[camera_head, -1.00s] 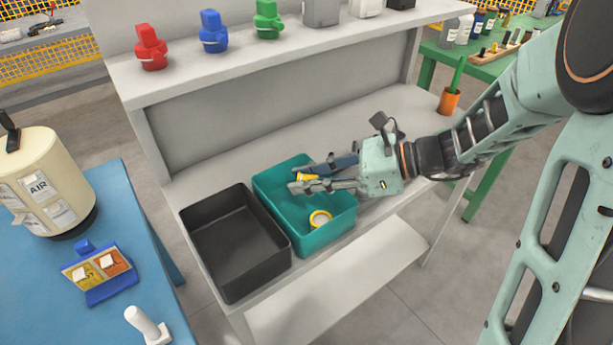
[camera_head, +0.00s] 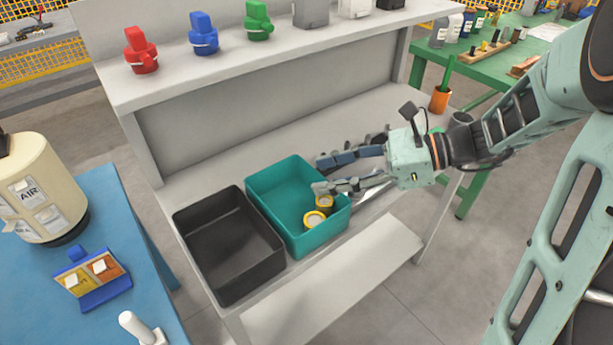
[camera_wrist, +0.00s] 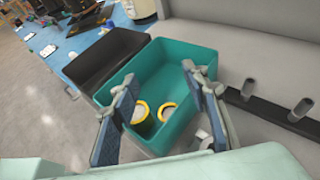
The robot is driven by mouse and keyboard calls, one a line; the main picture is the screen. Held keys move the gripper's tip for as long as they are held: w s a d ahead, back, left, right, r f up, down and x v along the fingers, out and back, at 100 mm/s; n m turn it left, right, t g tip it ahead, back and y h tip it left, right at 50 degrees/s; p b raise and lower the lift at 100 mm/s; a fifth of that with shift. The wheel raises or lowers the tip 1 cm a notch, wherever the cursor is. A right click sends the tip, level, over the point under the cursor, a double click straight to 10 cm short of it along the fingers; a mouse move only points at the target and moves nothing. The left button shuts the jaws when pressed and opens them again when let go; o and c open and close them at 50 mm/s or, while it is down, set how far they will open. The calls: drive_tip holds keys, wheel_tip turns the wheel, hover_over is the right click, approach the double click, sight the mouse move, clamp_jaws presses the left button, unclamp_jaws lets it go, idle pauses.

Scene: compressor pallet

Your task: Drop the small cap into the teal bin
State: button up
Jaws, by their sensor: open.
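The teal bin (camera_head: 270,215) stands on the grey bench, and it also shows in the wrist view (camera_wrist: 178,55). Two round yellow-rimmed caps rest inside it at the right end. One cap (camera_head: 324,203) has a dark side and lies close to the other cap (camera_head: 314,220), which has a pale top. Both show in the wrist view, as a right cap (camera_wrist: 166,111) and a left cap (camera_wrist: 141,112). My gripper (camera_head: 321,175) is open and empty above the bin's right end, its two fingers spread apart.
A black bin (camera_head: 215,240) stands just left of the teal bin. The shelf above holds a red valve (camera_head: 141,52), a blue valve (camera_head: 203,35) and a green valve (camera_head: 258,20). An orange cup (camera_head: 440,100) stands at the right.

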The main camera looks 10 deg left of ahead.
drive_tip(key=v, duration=0.6)
drive_tip(key=shift+a, duration=0.1)
